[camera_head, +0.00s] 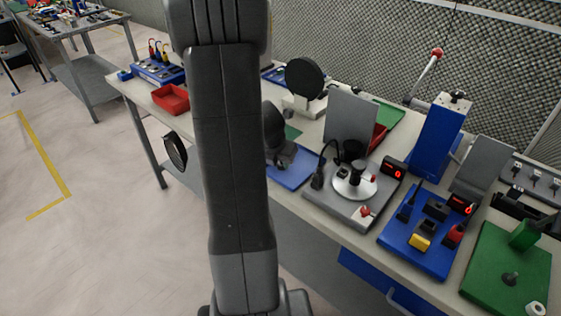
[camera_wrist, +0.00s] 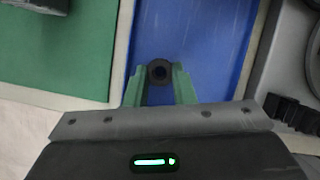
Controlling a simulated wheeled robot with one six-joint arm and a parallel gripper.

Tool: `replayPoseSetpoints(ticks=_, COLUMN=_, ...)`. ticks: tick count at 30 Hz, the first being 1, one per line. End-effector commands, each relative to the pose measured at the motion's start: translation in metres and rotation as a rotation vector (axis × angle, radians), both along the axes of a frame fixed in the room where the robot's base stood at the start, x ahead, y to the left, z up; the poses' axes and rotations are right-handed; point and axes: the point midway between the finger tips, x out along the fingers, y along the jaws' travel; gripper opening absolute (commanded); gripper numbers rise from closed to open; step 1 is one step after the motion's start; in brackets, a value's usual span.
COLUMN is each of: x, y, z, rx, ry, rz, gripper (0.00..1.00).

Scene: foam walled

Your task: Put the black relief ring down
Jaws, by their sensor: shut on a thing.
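The black relief ring (camera_wrist: 159,72) is a small dark ring with a hole. It shows in the wrist view between the tips of the green fingers of my gripper (camera_wrist: 159,80), which is shut on it. The ring is over a blue plate (camera_wrist: 205,40); I cannot tell whether it touches the plate. In the head view the blue plate (camera_head: 290,178) lies on the bench beside my arm. My arm hides part of that area, and I cannot make out the ring there.
A green board (camera_wrist: 55,45) lies left of the blue plate in the wrist view. A grey fixture (camera_head: 340,195) with a round white base stands right of the plate in the head view. A red tray (camera_head: 171,98) sits farther left. Other blue and green stations crowd the right.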

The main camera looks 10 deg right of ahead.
Motion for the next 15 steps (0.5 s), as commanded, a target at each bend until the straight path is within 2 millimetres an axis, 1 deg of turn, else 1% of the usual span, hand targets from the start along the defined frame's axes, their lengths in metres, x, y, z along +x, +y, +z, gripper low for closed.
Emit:
replayPoseSetpoints(ticks=2, x=-0.0001, y=0.0, z=-0.0033, rx=0.001, ry=0.001, rz=0.0, gripper=0.0)
replayPoseSetpoints(ticks=3, x=-0.0001, y=-0.0001, z=-0.0037, rx=0.0, ry=0.0, rz=-0.001, gripper=0.25)
replayPoseSetpoints(ticks=4, x=0.0, y=0.0, z=-0.0028, rx=0.0, ry=0.0, rz=-0.001, gripper=0.3)
replayPoseSetpoints(ticks=5, x=0.0, y=-0.0001, z=-0.0027, rx=0.0, ry=0.0, rz=-0.001, gripper=0.32)
replayPoseSetpoints(ticks=12, x=0.0001, y=0.0, z=-0.0022, rx=0.0, ry=0.0, rz=0.0, gripper=0.32)
replayPoseSetpoints(ticks=15, x=0.0002, y=0.0, z=0.0017, rx=0.0, ry=0.0, rz=0.0, gripper=0.32)
